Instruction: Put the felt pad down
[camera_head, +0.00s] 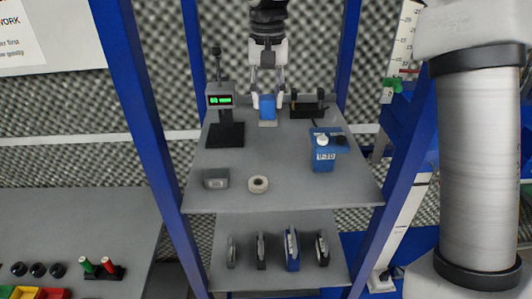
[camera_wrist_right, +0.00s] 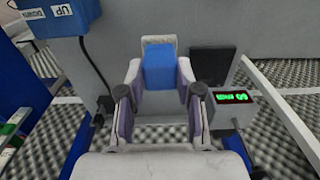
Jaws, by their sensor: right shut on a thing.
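My right gripper (camera_head: 267,101) reaches in from the top of the head view, over the back of the grey upper shelf (camera_head: 290,194). It is shut on the felt pad (camera_head: 268,106), a blue block with a pale beige layer at its far end. In the right wrist view the pad (camera_wrist_right: 160,68) sits between the two fingers of the gripper (camera_wrist_right: 160,92), its pale edge pointing away from the wrist. The pale end is close to the shelf surface; I cannot tell whether it touches. My left gripper is not in view.
A black stand with a green display (camera_head: 221,100) is left of the pad, and a black part (camera_head: 308,105) is close on its right.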

